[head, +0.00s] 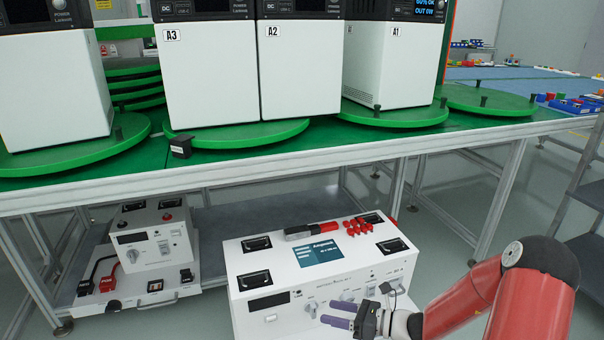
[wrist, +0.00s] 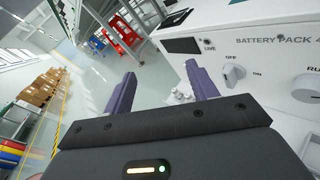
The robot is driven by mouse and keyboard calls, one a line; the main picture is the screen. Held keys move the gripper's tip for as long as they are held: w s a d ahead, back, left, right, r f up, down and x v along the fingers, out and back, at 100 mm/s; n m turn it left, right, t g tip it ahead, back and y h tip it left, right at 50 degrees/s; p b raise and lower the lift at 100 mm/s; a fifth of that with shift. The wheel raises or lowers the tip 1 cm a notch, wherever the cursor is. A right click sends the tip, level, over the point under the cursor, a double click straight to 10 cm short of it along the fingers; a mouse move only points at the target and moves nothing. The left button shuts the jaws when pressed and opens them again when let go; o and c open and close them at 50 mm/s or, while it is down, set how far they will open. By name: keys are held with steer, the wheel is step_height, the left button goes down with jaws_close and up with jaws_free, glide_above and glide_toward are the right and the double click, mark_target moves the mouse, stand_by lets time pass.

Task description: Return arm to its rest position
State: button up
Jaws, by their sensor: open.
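My gripper (head: 340,314) is in front of the white battery pack box at the bottom centre of the head view. Its two purple fingers are apart and nothing is between them. In the wrist view my gripper (wrist: 160,90) also shows open and empty, with the front of the battery pack (wrist: 262,45) close at the right. The box (head: 258,283) carries a dark display, knobs and black handles. My red arm reaches in from the lower right. Whether a finger touches the box I cannot tell.
A green-topped table (head: 150,182) with white units A1 (head: 385,60), A2 (head: 300,75) and A3 (head: 208,85) on green turntables stands behind. Another white device (head: 150,240) sits at the lower left. A grey shelf rack (head: 588,195) stands at the right. Stacked boxes (wrist: 38,92) line the floor.

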steer(key=s+a+r+n+g+h, duration=0.2)
steer(key=s+r+n+g+h, duration=0.45)
steer(key=s+r+n, duration=0.7)
steer(key=s+d+r+n+t+h, duration=0.6)
steer(key=s+d+r+n+h, duration=0.2)
steer(key=n, duration=0.5)
step_height(320, 180, up, 3)
steer(key=s+h, duration=0.1)
steer(key=s, duration=0.1)
steer(key=shift+s+d, duration=0.25)
steer(key=shift+s, duration=0.05)
steer(key=shift+d+f, duration=0.1)
